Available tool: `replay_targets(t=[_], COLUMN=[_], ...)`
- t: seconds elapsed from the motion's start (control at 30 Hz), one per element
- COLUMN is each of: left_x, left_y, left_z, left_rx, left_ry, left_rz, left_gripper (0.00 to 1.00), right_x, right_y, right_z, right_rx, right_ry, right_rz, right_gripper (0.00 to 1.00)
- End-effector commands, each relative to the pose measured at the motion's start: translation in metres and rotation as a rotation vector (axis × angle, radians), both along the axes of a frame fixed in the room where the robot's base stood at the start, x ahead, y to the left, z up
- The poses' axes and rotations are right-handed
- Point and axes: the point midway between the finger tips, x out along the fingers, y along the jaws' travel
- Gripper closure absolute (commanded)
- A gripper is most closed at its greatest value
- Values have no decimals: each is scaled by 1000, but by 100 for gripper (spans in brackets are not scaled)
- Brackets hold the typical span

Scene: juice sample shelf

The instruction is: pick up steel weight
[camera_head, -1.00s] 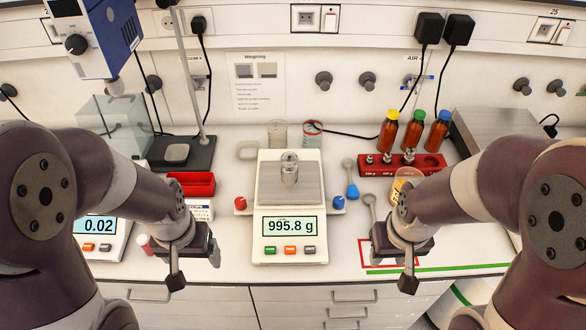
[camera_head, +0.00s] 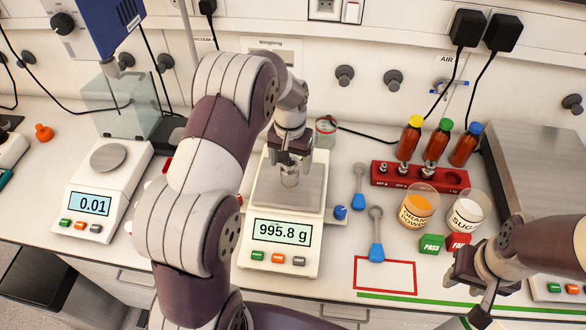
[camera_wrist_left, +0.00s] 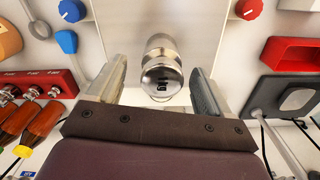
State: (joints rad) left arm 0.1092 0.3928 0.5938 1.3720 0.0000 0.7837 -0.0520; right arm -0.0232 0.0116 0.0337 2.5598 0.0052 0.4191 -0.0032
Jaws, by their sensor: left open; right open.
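The steel weight (camera_head: 290,177) is a shiny cylinder standing upright on the pan of the middle scale (camera_head: 262,205), whose display reads 995.8 g. In the left wrist view the weight (camera_wrist_left: 161,72) sits between the two fingers of my left gripper (camera_wrist_left: 160,92), with a gap visible on each side. My left gripper (camera_head: 290,155) is open, pointing down over the weight, and partly hides its top in the head view. My right gripper (camera_head: 474,285) is at the lower right, open and away from the weight.
A red rack (camera_head: 420,178) of small weights, amber bottles (camera_head: 409,140) and beakers (camera_head: 417,207) stand right of the scale. Blue spoons (camera_head: 376,240) lie near a red-outlined square (camera_head: 386,275). Another scale (camera_head: 88,205), reading 0.01, stands left.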

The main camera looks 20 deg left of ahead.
Motion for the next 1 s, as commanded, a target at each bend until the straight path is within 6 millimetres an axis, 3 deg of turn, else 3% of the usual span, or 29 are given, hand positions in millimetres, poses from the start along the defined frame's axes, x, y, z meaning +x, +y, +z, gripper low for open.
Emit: replay_targets(t=[0.1,0.23,0.47,0.7,0.73,1.0], left_x=[2,2,3,3,3,4], left_y=[-1,0,0,-1,-1,0], left_z=[-17,-38,-43,-43,-43,-41], left_rx=[0,0,0,0,0,0], left_ry=[6,3,-1,-1,-1,-5], left_rz=[0,0,0,0,0,0], left_gripper=[20,20,20,95,100,100], right_x=[0,0,0,0,0,0], right_y=[0,0,0,0,0,0], right_z=[21,23,21,21,21,21], right_rx=[0,0,0,0,0,0], right_ry=[-1,-1,-1,-1,-1,-1], right_rz=[0,0,0,0,0,0], right_gripper=[57,57,57,57,57,57])
